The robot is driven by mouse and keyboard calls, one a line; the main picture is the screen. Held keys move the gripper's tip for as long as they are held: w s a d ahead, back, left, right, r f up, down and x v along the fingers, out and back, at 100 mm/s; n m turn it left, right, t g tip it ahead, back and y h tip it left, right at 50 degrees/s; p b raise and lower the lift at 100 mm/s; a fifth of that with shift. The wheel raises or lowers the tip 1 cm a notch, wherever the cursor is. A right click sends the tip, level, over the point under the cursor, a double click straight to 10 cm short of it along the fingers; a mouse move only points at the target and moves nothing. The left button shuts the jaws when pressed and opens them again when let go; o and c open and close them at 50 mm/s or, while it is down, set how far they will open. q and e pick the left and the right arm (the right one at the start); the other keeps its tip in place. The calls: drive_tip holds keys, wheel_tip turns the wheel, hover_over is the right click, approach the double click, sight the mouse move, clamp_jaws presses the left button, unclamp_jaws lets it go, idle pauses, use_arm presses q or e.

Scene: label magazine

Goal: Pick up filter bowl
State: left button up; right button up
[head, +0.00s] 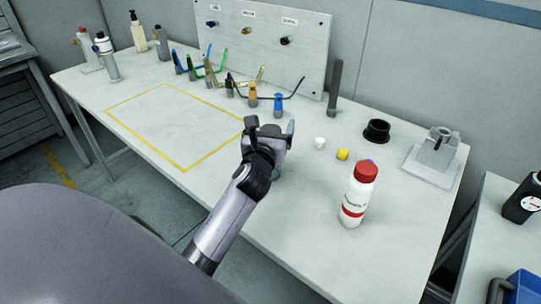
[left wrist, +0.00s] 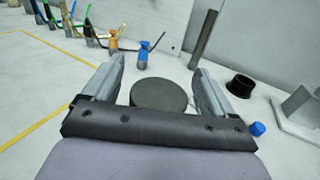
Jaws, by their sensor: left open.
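A dark grey round piece (left wrist: 158,96), which looks like the filter bowl, sits between my left gripper's fingers in the left wrist view, its flat round top facing the camera. My left gripper (head: 270,125) is open over the middle of the white table in the head view, one finger on each side of this piece. No closed contact shows. In the head view the gripper mostly hides the piece; a small greenish patch (head: 278,173) shows beside the wrist, and I cannot tell if it is part of it. My right gripper is not in view.
A white bottle with a red cap (head: 358,195) stands to the right. White (head: 319,143) and yellow (head: 343,154) caps, a black cup (head: 376,132) and a grey fixture (head: 435,158) are beyond. Several small bottles line the back. The yellow-taped area (head: 183,169) is clear.

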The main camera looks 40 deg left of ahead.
use_arm(q)
drive_tip(key=shift+w, duration=0.1)
drive_tip(key=c, duration=1.5)
drive_tip(key=shift+r, duration=0.1)
